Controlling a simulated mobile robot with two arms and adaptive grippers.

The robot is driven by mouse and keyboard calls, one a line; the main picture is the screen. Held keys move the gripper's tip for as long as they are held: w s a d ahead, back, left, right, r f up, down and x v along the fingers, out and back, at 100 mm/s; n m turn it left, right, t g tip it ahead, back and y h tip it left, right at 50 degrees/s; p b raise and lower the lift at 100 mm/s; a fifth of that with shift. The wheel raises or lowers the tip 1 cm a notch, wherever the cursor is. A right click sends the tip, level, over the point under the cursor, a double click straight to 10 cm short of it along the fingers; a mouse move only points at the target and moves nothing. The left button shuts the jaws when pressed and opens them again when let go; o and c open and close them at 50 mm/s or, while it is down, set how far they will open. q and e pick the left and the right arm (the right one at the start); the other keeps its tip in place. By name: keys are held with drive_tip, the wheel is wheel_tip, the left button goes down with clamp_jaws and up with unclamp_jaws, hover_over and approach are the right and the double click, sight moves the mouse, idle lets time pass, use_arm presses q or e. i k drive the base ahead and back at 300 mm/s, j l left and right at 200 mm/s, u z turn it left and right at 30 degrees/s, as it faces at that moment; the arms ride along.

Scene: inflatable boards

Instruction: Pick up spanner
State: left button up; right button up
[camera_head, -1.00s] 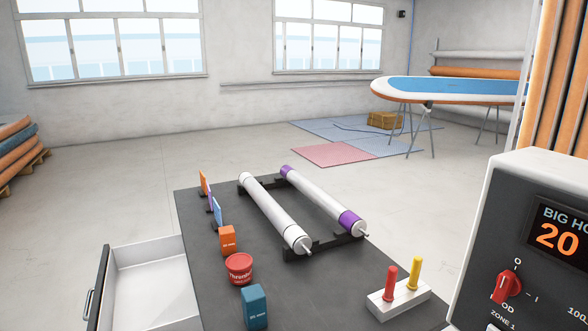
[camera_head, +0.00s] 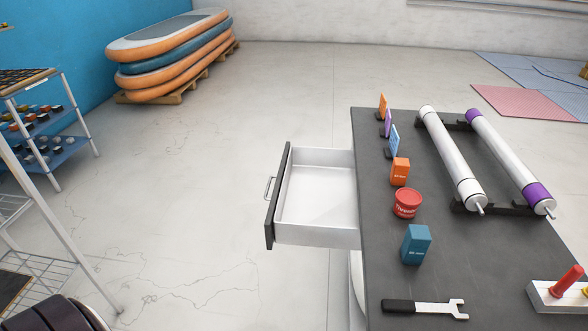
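The spanner (camera_head: 425,308) lies flat near the front of the dark tabletop. It has a black handle at its left end and a silver open jaw at its right end. Nothing covers it. Neither of my grippers can be made out in the head view. A dark rounded shape shows at the bottom left corner, and I cannot tell what it is.
Behind the spanner stand a teal box (camera_head: 416,245), a red tub (camera_head: 407,203) and an orange box (camera_head: 400,171). An open, empty drawer (camera_head: 318,190) juts out left. Two rollers (camera_head: 455,160) lie at right. A wire shelf (camera_head: 45,150) stands far left.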

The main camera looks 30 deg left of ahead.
sight(388, 305)
drive_tip(key=i+j+u, duration=0.1)
drive_tip(key=j+u, duration=0.2)
drive_tip(key=j, duration=1.5)
drive_tip(key=z, duration=1.5)
